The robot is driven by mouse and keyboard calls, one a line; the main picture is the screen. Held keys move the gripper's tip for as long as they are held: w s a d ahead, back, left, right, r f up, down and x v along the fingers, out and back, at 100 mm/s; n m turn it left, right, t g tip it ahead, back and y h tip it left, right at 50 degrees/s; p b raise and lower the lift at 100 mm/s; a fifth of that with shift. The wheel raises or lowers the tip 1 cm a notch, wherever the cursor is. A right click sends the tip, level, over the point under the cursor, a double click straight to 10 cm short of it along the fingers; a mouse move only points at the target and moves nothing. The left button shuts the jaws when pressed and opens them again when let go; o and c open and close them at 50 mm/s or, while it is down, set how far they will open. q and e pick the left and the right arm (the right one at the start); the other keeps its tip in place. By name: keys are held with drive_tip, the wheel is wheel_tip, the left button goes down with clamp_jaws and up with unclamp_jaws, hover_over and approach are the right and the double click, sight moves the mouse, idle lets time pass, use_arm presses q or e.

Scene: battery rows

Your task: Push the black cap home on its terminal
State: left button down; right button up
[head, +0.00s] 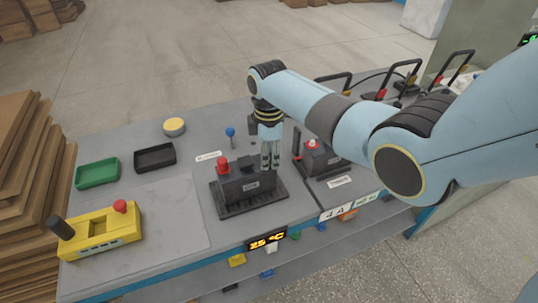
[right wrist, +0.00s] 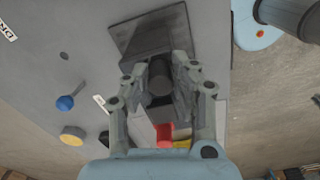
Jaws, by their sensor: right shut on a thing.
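The battery (head: 245,188) is a dark block on a black tray (head: 237,211) near the table's front. A red cap (head: 222,166) stands upright on its left end; a red cap also shows between the finger bases in the right wrist view (right wrist: 165,133). My right gripper (head: 270,166) points down over the battery's right end. In the right wrist view its fingers (right wrist: 160,88) are shut around the dark, round black cap (right wrist: 160,76). The fingers hide the terminal, so I cannot tell how far down the cap sits. My left gripper is out of view.
A second battery (head: 318,158) with a red cap stands close on the right. A blue ball knob (head: 230,132) and a yellow button (head: 174,126) are behind. Green (head: 97,173) and black (head: 155,158) trays and a yellow device (head: 103,232) lie left.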

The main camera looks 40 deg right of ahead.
drive_tip(key=o, duration=1.3)
drive_tip(key=shift+o, duration=0.2)
wheel_tip(320, 180, up, 3)
drive_tip(key=p, duration=0.3)
drive_tip(key=shift+f, duration=0.15)
drive_tip(key=shift+r, duration=2.15)
